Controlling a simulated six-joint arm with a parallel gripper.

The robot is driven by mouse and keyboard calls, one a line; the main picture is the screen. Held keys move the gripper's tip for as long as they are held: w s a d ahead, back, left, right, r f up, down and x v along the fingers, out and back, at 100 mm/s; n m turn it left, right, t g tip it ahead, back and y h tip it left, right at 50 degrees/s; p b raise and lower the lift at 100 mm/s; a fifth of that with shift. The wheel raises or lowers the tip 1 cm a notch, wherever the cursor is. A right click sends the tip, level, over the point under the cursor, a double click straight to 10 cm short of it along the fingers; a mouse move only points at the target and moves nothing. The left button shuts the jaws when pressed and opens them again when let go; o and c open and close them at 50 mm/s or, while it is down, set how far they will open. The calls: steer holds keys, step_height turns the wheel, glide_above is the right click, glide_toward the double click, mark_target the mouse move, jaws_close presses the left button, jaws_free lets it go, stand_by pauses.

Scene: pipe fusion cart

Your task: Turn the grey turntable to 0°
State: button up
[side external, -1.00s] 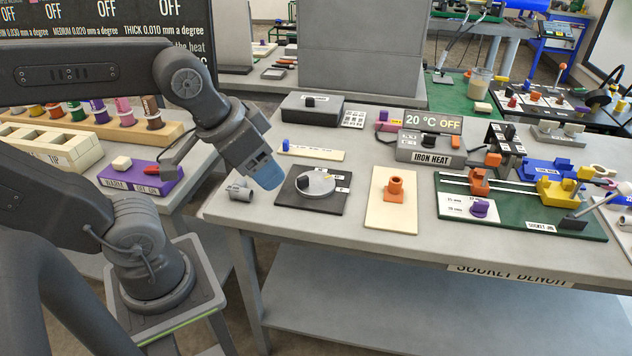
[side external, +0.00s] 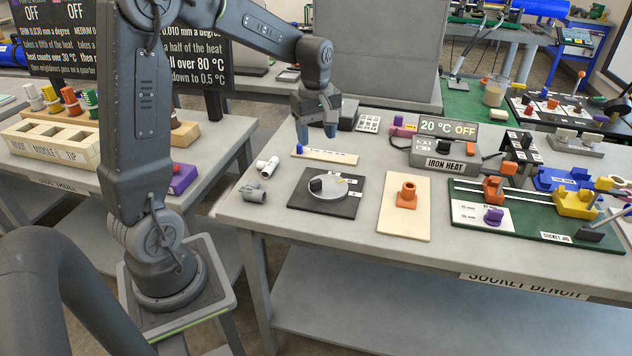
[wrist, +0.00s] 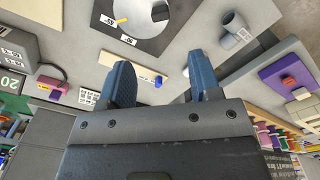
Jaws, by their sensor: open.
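The grey turntable (side external: 335,187) is a round disc on a black square plate (side external: 337,207) near the bench's front left. A dark block (side external: 315,185) stands on the disc's left side, and a small yellow mark shows on the disc. The turntable also shows at the top of the wrist view (wrist: 138,12), partly cut off. My gripper (side external: 317,130) points down, above and behind the turntable. In the wrist view its blue fingers (wrist: 165,82) are apart with nothing held between them.
A cream strip with a blue peg (side external: 325,156) lies behind the turntable. Grey pipe fittings (side external: 254,192) lie to its left. A cream board with an orange fitting (side external: 404,208) is to its right. The iron heat box (side external: 443,152) stands behind right.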

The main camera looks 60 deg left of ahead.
mark_target(316, 180)
steer(key=shift+n, duration=0.3)
steer(key=f, duration=1.4)
steer(key=shift+w+a+f, duration=0.15)
steer(key=shift+a+f, duration=0.15)
steer(key=shift+a, duration=0.1)
steer(key=c, duration=0.9)
steer(key=shift+a, duration=0.1)
steer(key=m, duration=0.2)
steer(key=a+m, duration=0.1)
steer(key=m, duration=0.1)
steer(key=shift+w+a+m, duration=0.15)
steer(key=shift+m, duration=0.15)
steer(key=shift+w+a+m, duration=0.2)
steer(key=shift+a+m, duration=0.1)
steer(key=shift+m, duration=0.8)
steer(key=shift+w+a+m, duration=0.2)
steer(key=shift+a+m, duration=0.05)
steer(key=shift+m, duration=0.85)
